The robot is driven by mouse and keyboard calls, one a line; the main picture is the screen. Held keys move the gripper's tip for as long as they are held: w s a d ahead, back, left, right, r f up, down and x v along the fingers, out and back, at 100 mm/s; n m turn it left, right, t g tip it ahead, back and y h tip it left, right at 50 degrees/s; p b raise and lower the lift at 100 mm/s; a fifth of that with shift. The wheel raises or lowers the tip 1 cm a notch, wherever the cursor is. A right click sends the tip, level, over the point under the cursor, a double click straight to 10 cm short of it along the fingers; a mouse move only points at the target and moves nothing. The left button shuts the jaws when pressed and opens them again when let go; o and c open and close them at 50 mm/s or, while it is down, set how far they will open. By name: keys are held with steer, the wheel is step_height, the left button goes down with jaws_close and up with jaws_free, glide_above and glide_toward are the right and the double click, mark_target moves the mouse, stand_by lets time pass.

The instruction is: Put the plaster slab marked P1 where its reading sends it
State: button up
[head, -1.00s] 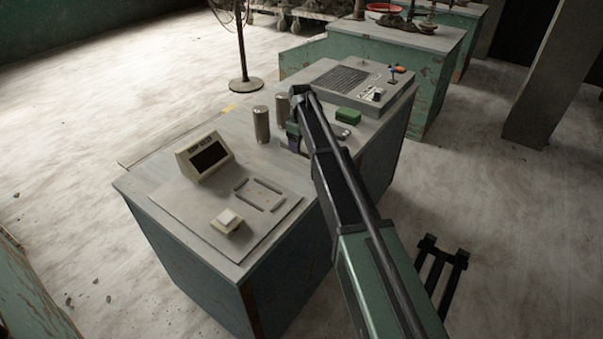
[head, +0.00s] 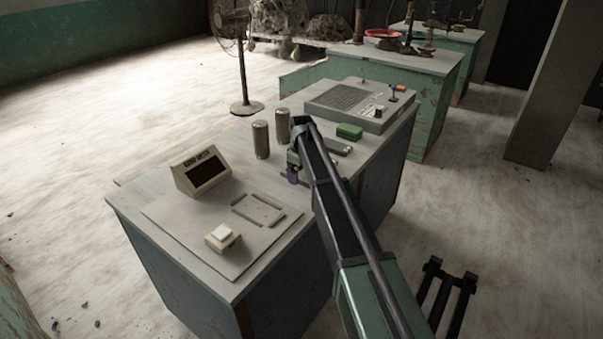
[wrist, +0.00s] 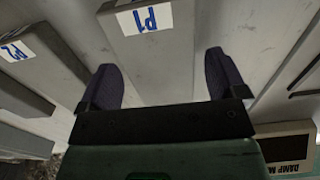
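The plaster slab marked P1 (wrist: 160,58) is a pale grey slab with blue lettering on a white label. In the wrist view it lies between and beyond the two dark fingertips of my gripper (wrist: 163,85). The fingers are apart, with gaps visible beside the slab. In the head view my gripper (head: 293,172) is low over the bench, and my arm hides P1. A slab marked P2 (wrist: 22,75) is at the left in the wrist view. The damp meter (head: 201,171), a beige box with a dark screen, stands on the bench; it also shows in the wrist view (wrist: 288,150).
Beside the meter are a plate with a framed recess (head: 258,209) and a pale button box (head: 222,238). Two metal cylinders (head: 261,140) stand near my gripper. A green block (head: 349,131) and a grey console (head: 370,103) are farther along the bench (head: 128,190).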

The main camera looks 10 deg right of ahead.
mark_target(302, 174)
step_height(302, 174, up, 13)
steer(key=p, duration=1.3)
steer(key=s+m, duration=0.8)
steer(key=s, duration=3)
steer(key=shift+f+m+b, duration=0.35)
steer(key=shift+m, duration=0.05)
